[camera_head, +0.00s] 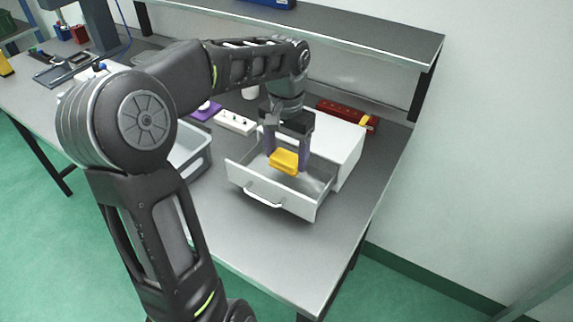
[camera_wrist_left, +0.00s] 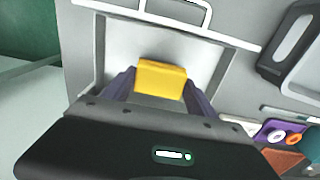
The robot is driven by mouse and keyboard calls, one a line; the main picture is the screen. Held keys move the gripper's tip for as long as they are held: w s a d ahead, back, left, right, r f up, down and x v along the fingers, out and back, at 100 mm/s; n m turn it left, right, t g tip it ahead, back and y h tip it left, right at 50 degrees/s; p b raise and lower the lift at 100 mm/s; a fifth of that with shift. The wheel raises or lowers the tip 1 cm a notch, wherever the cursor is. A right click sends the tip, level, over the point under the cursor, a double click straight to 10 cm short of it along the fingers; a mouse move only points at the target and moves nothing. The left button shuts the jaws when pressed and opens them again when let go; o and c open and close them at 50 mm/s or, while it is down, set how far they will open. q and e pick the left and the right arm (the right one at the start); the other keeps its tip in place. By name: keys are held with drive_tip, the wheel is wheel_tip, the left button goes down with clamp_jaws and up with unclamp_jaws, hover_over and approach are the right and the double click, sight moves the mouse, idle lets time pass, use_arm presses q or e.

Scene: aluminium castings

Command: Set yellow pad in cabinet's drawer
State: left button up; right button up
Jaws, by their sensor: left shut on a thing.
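The yellow pad (camera_head: 284,161) is a small block held between the fingers of my left gripper (camera_head: 286,150), which points down over the cabinet's drawer. The white cabinet (camera_head: 343,146) stands on the table and its drawer (camera_head: 264,190) is pulled open, with a handle on its front. In the left wrist view the pad (camera_wrist_left: 162,78) sits between the two purple fingertips, with the drawer (camera_wrist_left: 207,47) around and beneath it. I cannot tell whether the pad touches the drawer floor. My right gripper is in neither view.
A grey bin (camera_head: 196,165) stands left of the drawer, partly behind my arm. A white strip with knobs (camera_head: 235,122) and a purple piece (camera_head: 207,111) lie behind it. A red object (camera_head: 342,115) lies behind the cabinet. A shelf (camera_head: 330,32) overhangs the back.

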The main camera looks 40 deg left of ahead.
sight(286, 157)
use_arm(q)
wheel_tip(286, 157, down, 3)
drive_tip(key=shift+r, duration=0.1)
drive_tip(key=shift+f, duration=0.5)
drive_tip(key=o, duration=1.3)
drive_tip(key=shift+f, duration=0.1)
wheel_tip(286, 157, up, 8)
drive_tip(key=shift+r, duration=0.2)
wheel_tip(286, 157, up, 4)
drive_tip(key=shift+p, duration=1.15)
